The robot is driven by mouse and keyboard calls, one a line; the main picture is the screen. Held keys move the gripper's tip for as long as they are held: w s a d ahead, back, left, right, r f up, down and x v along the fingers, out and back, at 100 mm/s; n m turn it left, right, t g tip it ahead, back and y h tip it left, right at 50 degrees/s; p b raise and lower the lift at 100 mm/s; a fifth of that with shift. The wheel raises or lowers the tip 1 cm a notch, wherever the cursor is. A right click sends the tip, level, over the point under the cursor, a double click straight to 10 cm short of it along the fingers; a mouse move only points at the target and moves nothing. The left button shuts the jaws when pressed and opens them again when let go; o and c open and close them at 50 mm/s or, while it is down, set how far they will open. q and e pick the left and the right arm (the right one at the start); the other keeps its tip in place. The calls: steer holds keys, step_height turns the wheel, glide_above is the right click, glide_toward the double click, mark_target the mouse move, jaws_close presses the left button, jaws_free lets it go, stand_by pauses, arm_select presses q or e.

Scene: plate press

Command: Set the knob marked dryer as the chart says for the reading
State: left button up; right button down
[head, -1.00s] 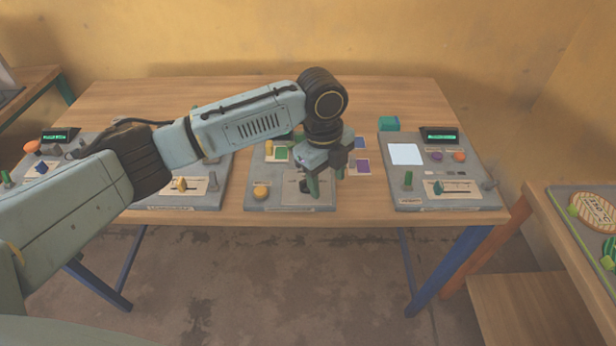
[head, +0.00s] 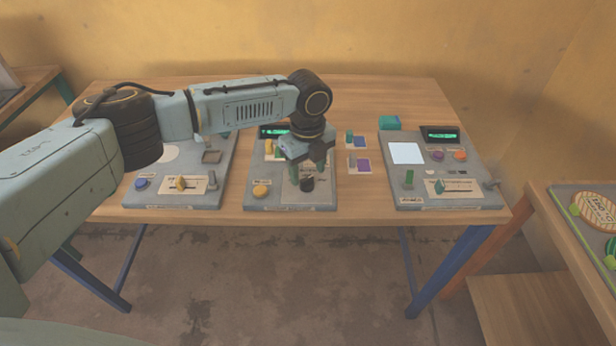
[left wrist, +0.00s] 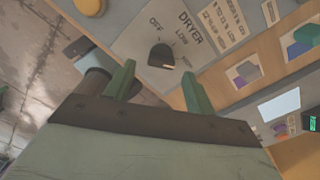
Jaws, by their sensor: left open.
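The dryer knob (head: 307,185) is black and sits on the front right of the middle grey panel (head: 262,205). In the left wrist view the knob (left wrist: 161,57) lies under the word DRYER, with OFF and LOW printed round it; a further mark is partly legible. I cannot tell exactly where the knob points. My left gripper (head: 309,168) is open and empty just above and behind the knob; in the left wrist view its green fingers (left wrist: 157,75) stand apart, either side of the knob. A green-lit display (head: 272,131) is partly hidden by my arm. Printed rows (left wrist: 218,18) are too small to read fully.
The middle panel also has a yellow knob (head: 261,191). Similar panels stand left (head: 212,196) and right (head: 448,203). Small cards with coloured blocks (head: 358,163) lie between the middle and right panels. A teal block (head: 390,123) stands behind the right panel.

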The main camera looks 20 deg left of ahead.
mark_target(307, 183)
arm_select(q)
steer(key=shift+f, duration=1.35)
steer(key=shift+c, duration=0.4)
steer(key=c, duration=0.9)
steer(key=shift+r+n+p, duration=0.2)
steer(key=shift+n+p, duration=0.7)
steer(key=shift+p, duration=0.15)
steer(key=n+p, duration=0.2)
steer(key=shift+w+d+n, duration=0.1)
steer(key=shift+n, duration=0.2)
steer(key=n+p, duration=0.4)
steer(key=n, duration=0.1)
steer(key=shift+w, duration=0.1)
steer(key=n+p, duration=0.3)
steer(key=n, duration=0.3)
steer(key=shift+w+n, duration=0.15)
steer(key=shift+n, duration=0.25)
steer(key=n+p, duration=0.1)
steer(key=n, duration=0.1)
steer(key=n+p, duration=0.1)
steer(key=n, duration=0.2)
steer(key=shift+w+a+f+n, duration=0.1)
steer(key=shift+a+n, duration=0.1)
steer(key=shift+n, duration=0.1)
